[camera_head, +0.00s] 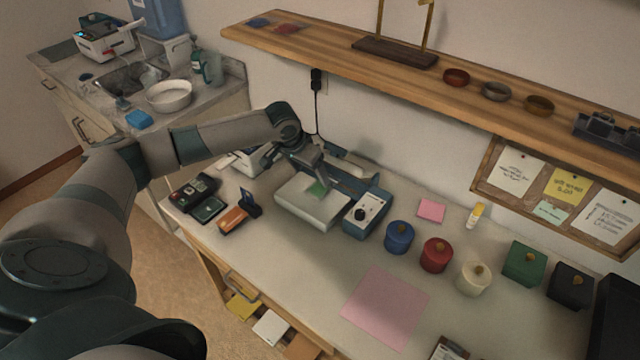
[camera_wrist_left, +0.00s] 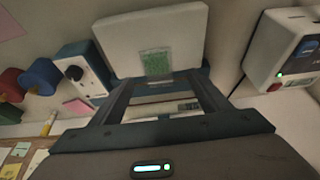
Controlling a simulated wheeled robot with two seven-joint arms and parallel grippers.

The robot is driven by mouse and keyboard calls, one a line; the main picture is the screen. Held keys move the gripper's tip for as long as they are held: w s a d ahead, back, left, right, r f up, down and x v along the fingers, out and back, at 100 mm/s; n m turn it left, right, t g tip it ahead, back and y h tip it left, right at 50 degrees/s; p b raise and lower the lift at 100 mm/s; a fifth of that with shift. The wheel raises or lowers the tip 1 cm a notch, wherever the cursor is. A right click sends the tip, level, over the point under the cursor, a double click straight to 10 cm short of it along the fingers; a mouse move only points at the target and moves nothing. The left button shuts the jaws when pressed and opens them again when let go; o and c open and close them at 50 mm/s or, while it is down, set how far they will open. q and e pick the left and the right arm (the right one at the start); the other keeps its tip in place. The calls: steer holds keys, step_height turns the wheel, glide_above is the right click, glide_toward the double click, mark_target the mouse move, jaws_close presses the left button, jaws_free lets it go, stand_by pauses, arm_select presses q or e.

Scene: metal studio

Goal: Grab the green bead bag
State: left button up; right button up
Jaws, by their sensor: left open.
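The green bead bag (camera_head: 317,189) lies on the white platform (camera_head: 300,211) of a tabletop device. In the left wrist view the bag (camera_wrist_left: 156,63) is a small green speckled packet near the platform's lower edge. My left gripper (camera_head: 322,176) reaches in over the platform, close to the bag, and partly covers it in the head view. In the left wrist view its two fingers (camera_wrist_left: 160,84) are spread apart, with the bag showing beyond and between them and nothing held. My right gripper is in neither view.
The blue-grey device body (camera_head: 366,214) stands right of the platform. Blue (camera_head: 399,237), red (camera_head: 436,255) and cream (camera_head: 473,278) lidded jars stand further right. Dark boxes (camera_head: 200,197) lie at left. A wooden shelf (camera_head: 400,75) runs above. A pink sheet (camera_head: 385,306) lies in front.

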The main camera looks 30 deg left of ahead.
mark_target(319, 185)
arm_select(q)
steer(key=shift+x, duration=0.85)
steer(key=shift+w+d+f+p, duration=0.2)
steer(key=shift+f+p, duration=0.2)
steer(key=shift+p, duration=0.2)
steer(key=p+x, duration=0.1)
steer(key=x, duration=0.2)
steer(key=shift+d, duration=0.1)
steer(key=shift+w+f, duration=0.3)
steer(key=shift+f, duration=0.35)
steer(key=c, duration=1.2)
steer(key=shift+r, duration=0.15)
